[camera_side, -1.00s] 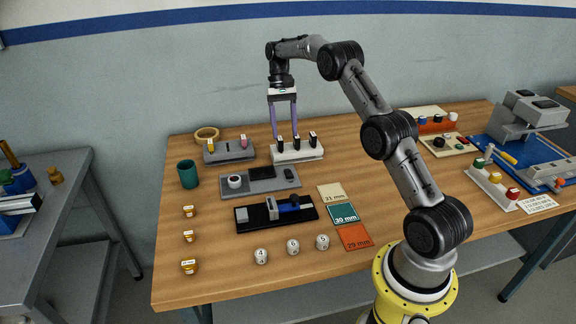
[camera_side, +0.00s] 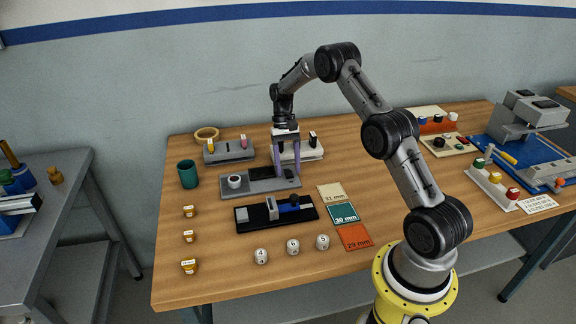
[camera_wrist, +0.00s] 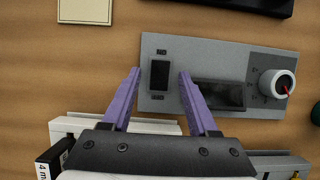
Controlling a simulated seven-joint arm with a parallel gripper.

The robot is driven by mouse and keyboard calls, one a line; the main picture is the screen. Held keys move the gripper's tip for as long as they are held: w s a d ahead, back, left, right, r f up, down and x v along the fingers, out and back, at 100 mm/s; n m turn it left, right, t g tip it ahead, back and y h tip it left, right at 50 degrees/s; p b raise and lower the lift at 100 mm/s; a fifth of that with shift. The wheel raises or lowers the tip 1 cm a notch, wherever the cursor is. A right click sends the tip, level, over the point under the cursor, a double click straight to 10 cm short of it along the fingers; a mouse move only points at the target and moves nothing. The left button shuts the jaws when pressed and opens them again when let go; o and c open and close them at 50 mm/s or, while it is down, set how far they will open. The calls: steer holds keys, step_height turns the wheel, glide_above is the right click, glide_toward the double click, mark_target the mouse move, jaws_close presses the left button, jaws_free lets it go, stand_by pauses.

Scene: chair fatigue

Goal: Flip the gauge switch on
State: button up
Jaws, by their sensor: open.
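The gauge is a flat grey panel (camera_side: 263,187) near the middle of the table. The wrist view shows the panel (camera_wrist: 205,58) with a black rocker switch (camera_wrist: 160,75), a dark display (camera_wrist: 218,95) and a white knob (camera_wrist: 277,82) with a red mark. My gripper (camera_side: 288,172) is low over the panel's right end in the side view. In the wrist view my gripper (camera_wrist: 159,73) is open, with its purple fingertips on either side of the switch and nothing between them but the switch below. I cannot tell whether the fingertips touch the panel. The switch's position is not readable.
A white block with black-topped pieces (camera_side: 310,153) stands just behind the panel. A black fixture with a blue part (camera_side: 276,213) lies in front. Cards (camera_side: 342,213) lie to the right, and a green cup (camera_side: 188,174) stands at the left.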

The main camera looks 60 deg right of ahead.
jaws_close()
steer(key=shift+s+a+r+t+h, duration=0.1)
steer(key=shift+s+a+t+h, duration=0.05)
steer(key=shift+t+h, duration=0.4)
steer(key=shift+s+a+r+t+h, duration=0.1)
steer(key=shift+s+t+h, duration=0.05)
steer(key=shift+t+h, duration=0.4)
jaws_free()
steer(key=shift+f, duration=0.1)
